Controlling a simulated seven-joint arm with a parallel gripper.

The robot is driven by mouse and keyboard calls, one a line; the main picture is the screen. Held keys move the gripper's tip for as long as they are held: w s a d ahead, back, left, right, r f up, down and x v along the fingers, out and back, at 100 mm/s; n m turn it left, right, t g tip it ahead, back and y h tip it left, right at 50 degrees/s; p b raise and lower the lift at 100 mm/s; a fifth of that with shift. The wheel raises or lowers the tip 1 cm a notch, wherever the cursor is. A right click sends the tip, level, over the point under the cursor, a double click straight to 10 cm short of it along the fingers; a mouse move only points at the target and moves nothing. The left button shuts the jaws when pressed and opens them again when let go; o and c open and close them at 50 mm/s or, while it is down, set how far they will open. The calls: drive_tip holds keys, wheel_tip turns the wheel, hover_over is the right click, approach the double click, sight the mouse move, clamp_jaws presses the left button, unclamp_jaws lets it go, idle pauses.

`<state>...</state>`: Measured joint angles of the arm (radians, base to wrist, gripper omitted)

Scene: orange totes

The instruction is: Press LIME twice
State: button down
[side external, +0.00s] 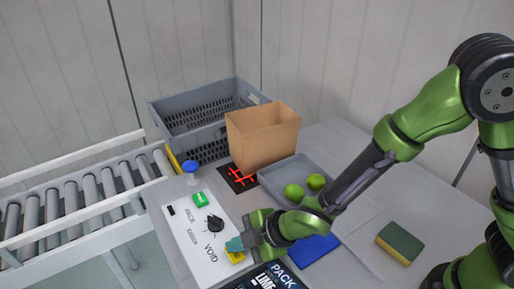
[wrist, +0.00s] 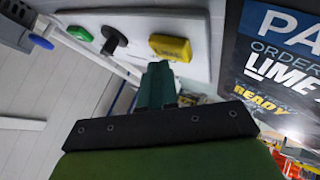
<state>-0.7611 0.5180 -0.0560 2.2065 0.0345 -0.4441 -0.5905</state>
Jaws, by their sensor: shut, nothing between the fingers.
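A dark screen (side external: 270,278) at the front shows PACK and LIME; in the wrist view the screen (wrist: 275,65) reads LIME and READY. The white control panel (side external: 188,243) bears a green button (side external: 200,199), a black dial (side external: 215,225) and a yellow button (side external: 236,257). The wrist view also shows the green button (wrist: 80,33), dial (wrist: 113,40) and yellow button (wrist: 170,47). I see no LIME label on any button. My gripper (side external: 234,244) is shut and empty, its teal tips (wrist: 158,72) close beside the yellow button; contact cannot be told.
Two green limes (side external: 294,191) lie in a grey tray (side external: 272,182). Behind are a cardboard box (side external: 262,138) and a grey crate (side external: 180,109). A blue-topped button (side external: 190,168) stands past the panel. A roller conveyor (side external: 80,200) is left; a sponge (side external: 399,243) is right.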

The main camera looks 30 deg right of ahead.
sight(239, 254)
drive_tip(key=shift+f, duration=0.5)
idle(0.9)
drive_tip(key=shift+r, duration=0.95)
drive_tip(key=shift+r, duration=2.5)
idle(0.5)
wheel_tip(239, 254, up, 4)
drive_tip(key=shift+f, duration=0.1)
